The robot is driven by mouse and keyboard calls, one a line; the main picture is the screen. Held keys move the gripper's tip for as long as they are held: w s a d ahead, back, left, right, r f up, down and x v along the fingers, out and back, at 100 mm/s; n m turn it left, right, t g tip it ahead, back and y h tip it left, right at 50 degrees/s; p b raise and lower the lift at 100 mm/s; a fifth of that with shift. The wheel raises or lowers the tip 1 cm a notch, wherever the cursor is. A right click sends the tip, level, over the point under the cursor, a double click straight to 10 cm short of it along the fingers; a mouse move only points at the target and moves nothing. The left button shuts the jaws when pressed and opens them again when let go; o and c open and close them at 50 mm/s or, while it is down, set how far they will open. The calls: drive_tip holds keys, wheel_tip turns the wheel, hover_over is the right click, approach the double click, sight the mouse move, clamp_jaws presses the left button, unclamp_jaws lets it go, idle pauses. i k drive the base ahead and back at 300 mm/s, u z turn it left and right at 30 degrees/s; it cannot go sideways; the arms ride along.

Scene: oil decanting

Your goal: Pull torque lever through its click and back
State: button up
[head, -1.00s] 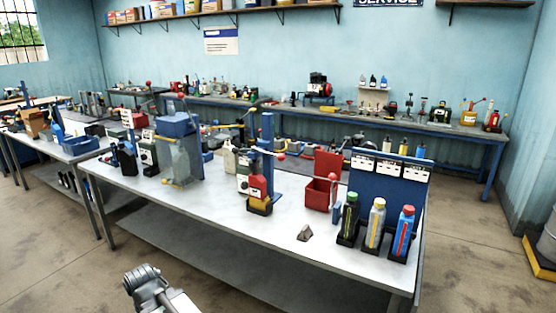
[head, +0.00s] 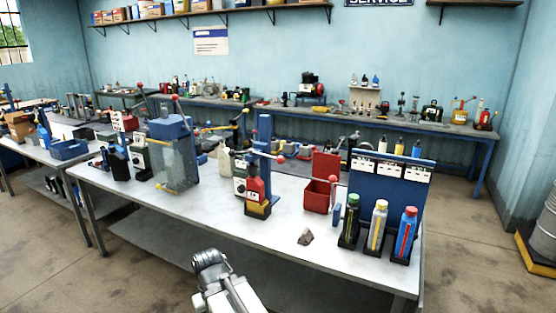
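Several levers with red ball knobs show on the near bench; I cannot tell which is the torque lever. Another red knob (head: 174,98) stands above the blue-topped clear tank (head: 172,150). A red bottle (head: 255,190) stands in a yellow and black base in front of the column. A grey joint and white links of my arm (head: 212,265) show at the bottom, in front of the bench's near edge. My gripper's fingers do not show.
The white-topped bench (head: 270,240) has bare room along its front. A small grey wedge (head: 306,237), a red open box (head: 319,195) and three capped bottles by a blue panel (head: 385,185) occupy its right side. Open floor (head: 60,265) lies to the left.

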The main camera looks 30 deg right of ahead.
sight(280, 159)
drive_tip(key=z, duration=0.1)
drive_tip(key=i, duration=1)
drive_tip(key=u, duration=0.1)
